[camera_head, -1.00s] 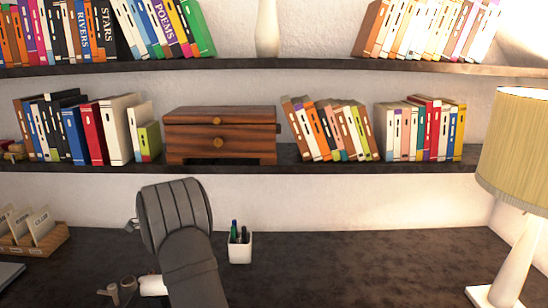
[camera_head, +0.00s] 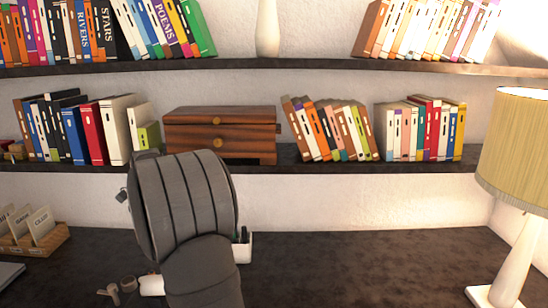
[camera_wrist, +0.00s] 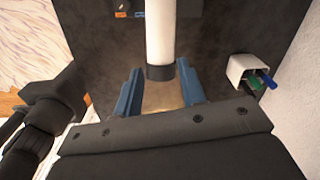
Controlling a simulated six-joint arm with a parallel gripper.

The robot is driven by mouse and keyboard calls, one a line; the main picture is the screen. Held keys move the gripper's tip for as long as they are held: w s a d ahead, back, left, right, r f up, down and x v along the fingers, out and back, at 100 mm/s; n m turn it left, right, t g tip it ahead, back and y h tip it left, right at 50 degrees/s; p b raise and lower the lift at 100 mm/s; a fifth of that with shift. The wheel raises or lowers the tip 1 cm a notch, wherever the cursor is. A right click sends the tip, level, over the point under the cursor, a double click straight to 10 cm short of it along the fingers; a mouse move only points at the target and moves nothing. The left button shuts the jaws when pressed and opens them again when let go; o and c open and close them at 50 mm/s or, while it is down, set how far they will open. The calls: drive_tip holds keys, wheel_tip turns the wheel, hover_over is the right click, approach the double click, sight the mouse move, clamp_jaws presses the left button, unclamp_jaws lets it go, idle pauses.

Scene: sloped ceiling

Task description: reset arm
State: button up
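My gripper (camera_wrist: 159,70) shows in the wrist view with its two blue fingers apart. A white cylinder with a dark end lies beyond and between the fingertips, with gaps on both sides; I see no grip on it. A tan patch shows between the fingers; I cannot tell what it is. In the head view my grey arm rises from the bottom, left of centre, in front of the desk and the lower shelf's edge. It hides most of the gripper there, and part of the pen cup (camera_head: 244,247). The cup also shows at right in the wrist view (camera_wrist: 243,70).
The dark desk (camera_head: 360,265) is clear to the right, up to the lamp (camera_head: 515,160). A card holder (camera_head: 38,243) stands at left. The lower shelf (camera_head: 335,169) holds books and a wooden drawer box (camera_head: 230,122), partly behind my arm. Small brown items (camera_head: 128,284) lie beside the arm.

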drive_tip(key=a+f, duration=0.3)
drive_tip(key=s+a+f, duration=0.1)
drive_tip(key=a+f, duration=0.2)
drive_tip(key=a, duration=0.1)
drive_tip(key=s+a+f, duration=0.1)
drive_tip(key=a+f, duration=0.1)
drive_tip(key=a, duration=0.2)
drive_tip(key=shift+s+a+f, duration=0.15)
drive_tip(key=shift+a+f, duration=0.1)
drive_tip(key=shift+f, duration=1)
